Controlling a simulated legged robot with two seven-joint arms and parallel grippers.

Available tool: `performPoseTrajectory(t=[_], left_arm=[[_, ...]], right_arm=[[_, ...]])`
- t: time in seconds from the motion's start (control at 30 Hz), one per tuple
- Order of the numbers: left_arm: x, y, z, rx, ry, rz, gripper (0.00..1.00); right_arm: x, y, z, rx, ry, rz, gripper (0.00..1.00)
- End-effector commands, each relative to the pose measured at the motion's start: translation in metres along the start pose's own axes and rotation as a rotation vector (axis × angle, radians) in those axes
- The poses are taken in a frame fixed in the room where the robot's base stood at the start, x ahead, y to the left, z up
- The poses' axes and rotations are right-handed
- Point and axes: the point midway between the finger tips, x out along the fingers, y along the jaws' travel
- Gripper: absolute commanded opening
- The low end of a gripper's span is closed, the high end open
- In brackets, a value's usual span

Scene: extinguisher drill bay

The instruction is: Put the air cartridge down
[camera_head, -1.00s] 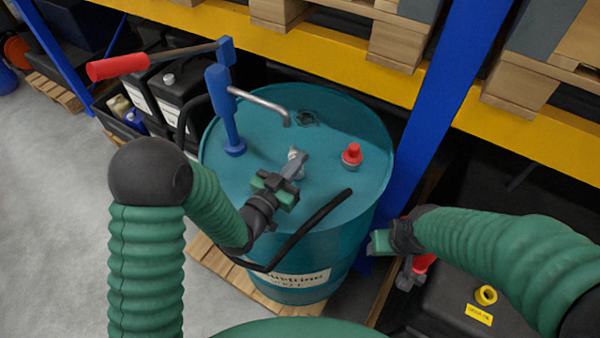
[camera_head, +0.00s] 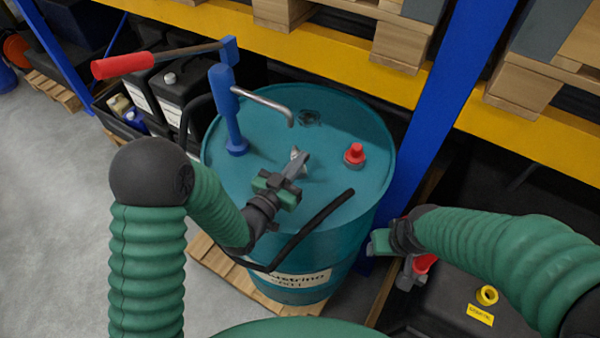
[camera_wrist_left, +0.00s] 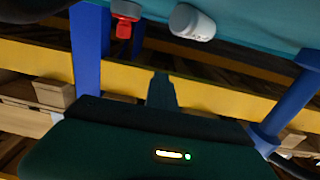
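A small white-grey cylinder, which looks like the air cartridge (camera_head: 295,153), is on the teal drum's top (camera_head: 265,115). It also shows in the left wrist view (camera_wrist_left: 192,22), near the upper edge, tilted. My left gripper (camera_head: 294,168) is low over the drum's near side, its grey tip overlapping the cartridge in the head view. In the wrist view a gap shows between the dark fingertip and the cartridge. Only one narrow finger shape shows, so its opening is unclear. My right gripper (camera_head: 380,243) is beside the drum's right side; its fingers do not show clearly.
A red cap (camera_head: 355,154) stands right of the cartridge. A blue hand pump (camera_head: 229,110) with a metal spout and red-handled crank rises at the drum's left. A blue post (camera_head: 430,130) and yellow beam (camera_head: 330,55) stand behind. A black tank (camera_head: 450,300) is lower right.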

Motion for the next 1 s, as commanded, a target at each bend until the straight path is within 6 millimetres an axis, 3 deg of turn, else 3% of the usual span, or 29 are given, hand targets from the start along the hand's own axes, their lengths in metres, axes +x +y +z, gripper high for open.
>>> performPoseTrajectory(t=[0.17, 0.5, 0.83, 1.0], left_arm=[[0.000, 0.001, 0.000, 0.000, 0.000, 0.001, 0.02], [0.000, 0.000, 0.000, 0.000, 0.000, 0.000, 0.45], [-0.002, 0.000, 0.001, 0.000, 0.000, 0.000, 0.45], [-0.024, -0.001, 0.003, 0.001, -0.001, -0.002, 0.45]], right_arm=[[0.000, 0.000, 0.000, 0.000, 0.000, 0.000, 0.53], [0.000, 0.000, 0.000, 0.000, 0.000, 0.000, 0.53], [0.001, 0.000, 0.000, 0.000, 0.000, 0.000, 0.53], [0.010, 0.000, 0.002, 0.000, 0.000, 0.000, 0.53]])
